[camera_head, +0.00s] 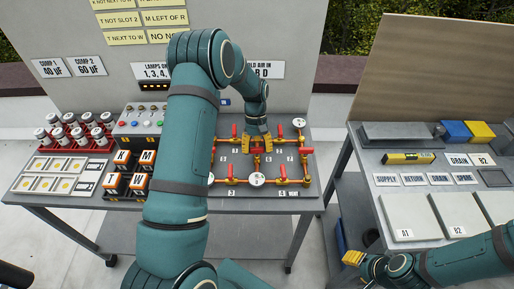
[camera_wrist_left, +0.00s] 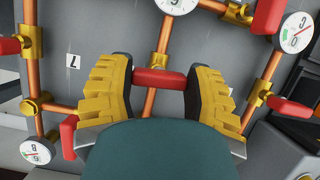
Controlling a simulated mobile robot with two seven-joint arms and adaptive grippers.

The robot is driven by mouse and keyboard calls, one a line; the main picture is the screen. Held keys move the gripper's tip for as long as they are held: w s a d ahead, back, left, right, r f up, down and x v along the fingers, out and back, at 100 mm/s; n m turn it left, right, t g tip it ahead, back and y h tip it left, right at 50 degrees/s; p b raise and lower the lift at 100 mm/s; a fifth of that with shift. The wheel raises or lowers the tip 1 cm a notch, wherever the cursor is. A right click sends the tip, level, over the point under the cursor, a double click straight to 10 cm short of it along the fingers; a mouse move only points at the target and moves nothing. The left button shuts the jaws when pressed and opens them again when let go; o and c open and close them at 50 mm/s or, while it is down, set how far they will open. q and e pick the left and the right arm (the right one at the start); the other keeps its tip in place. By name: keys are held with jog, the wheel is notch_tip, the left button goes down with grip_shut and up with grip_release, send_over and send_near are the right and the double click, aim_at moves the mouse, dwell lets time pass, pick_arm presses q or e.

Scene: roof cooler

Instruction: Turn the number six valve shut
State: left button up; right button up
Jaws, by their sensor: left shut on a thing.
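The pipe board (camera_head: 232,190) carries copper pipes, brass fittings, round gauges and several red valve handles. My left gripper (camera_head: 257,138) is at the upper middle of this board. In the left wrist view its yellow fingers (camera_wrist_left: 160,88) are shut on the two ends of a red valve handle (camera_wrist_left: 160,80). The handle lies across its copper pipe. A tag reading 7 (camera_wrist_left: 72,62) is left of the fingers there; I cannot read the held valve's own number. My right gripper (camera_head: 353,258) shows only its yellow tips at the lower right, away from the board.
Other red handles (camera_wrist_left: 68,138) and gauges (camera_wrist_left: 292,32) sit close around the left fingers. Orange-and-black blocks (camera_head: 139,183) and a button box (camera_head: 140,120) stand left of the board. A second table (camera_head: 400,180) with plates and labels is at the right.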

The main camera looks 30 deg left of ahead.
pick_arm(q)
jog(key=o, duration=1.2)
jog(key=v, duration=1.2)
